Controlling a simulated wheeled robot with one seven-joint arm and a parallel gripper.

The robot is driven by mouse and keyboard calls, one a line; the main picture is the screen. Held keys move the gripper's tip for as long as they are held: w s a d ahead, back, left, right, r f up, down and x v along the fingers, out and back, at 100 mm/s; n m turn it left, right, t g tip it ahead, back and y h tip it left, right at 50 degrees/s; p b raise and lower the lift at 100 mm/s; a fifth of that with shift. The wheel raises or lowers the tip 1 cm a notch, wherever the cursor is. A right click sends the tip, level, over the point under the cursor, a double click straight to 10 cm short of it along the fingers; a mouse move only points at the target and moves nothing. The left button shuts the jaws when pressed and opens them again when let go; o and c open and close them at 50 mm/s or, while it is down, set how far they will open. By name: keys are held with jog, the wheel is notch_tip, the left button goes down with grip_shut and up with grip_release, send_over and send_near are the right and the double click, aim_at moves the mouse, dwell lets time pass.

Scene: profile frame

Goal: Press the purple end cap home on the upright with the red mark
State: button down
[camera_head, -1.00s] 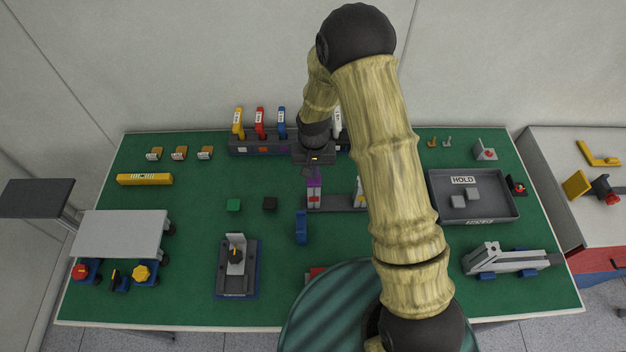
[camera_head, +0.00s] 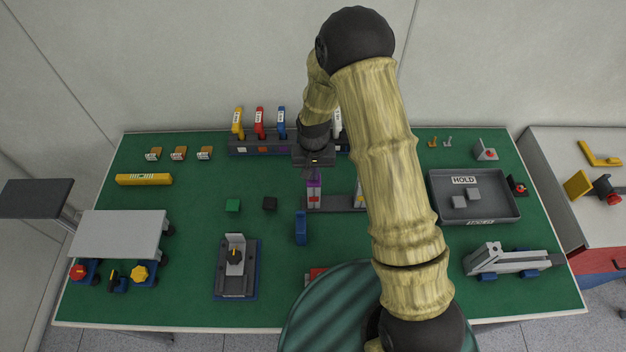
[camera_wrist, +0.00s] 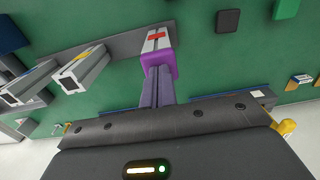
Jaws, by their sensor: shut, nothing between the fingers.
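The purple end cap (camera_wrist: 158,60) sits on the top end of the upright with the red mark (camera_wrist: 156,37). In the head view the cap (camera_head: 314,186) and the red-marked upright (camera_head: 314,198) show just below my gripper (camera_head: 314,174). My gripper (camera_wrist: 158,84) is shut and empty, its fingertips pointing down at the top of the cap. The tips appear to meet the cap, but contact is hard to tell. How deep the cap sits is also hard to tell. The upright stands on the grey base rail (camera_wrist: 120,45).
Bare grey uprights, one yellow-marked (camera_wrist: 85,68), stand beside the red-marked one. Behind is a rack (camera_head: 245,145) with coloured tools. A blue part (camera_head: 301,228) lies in front. A HOLD tray (camera_head: 490,212) is at right.

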jog(key=shift+s+f, duration=0.1)
jog(key=shift+r+p, duration=2.35)
jog(key=shift+r, duration=1.2)
jog(key=s+d+r+t+b, duration=0.2)
jog(key=s+d+r+b, duration=0.4)
jog(key=s+d+r, duration=0.6)
jog(key=s+d, duration=0.2)
jog(key=s, duration=0.1)
jog(key=shift+t, duration=0.3)
jog(key=shift+r, duration=0.15)
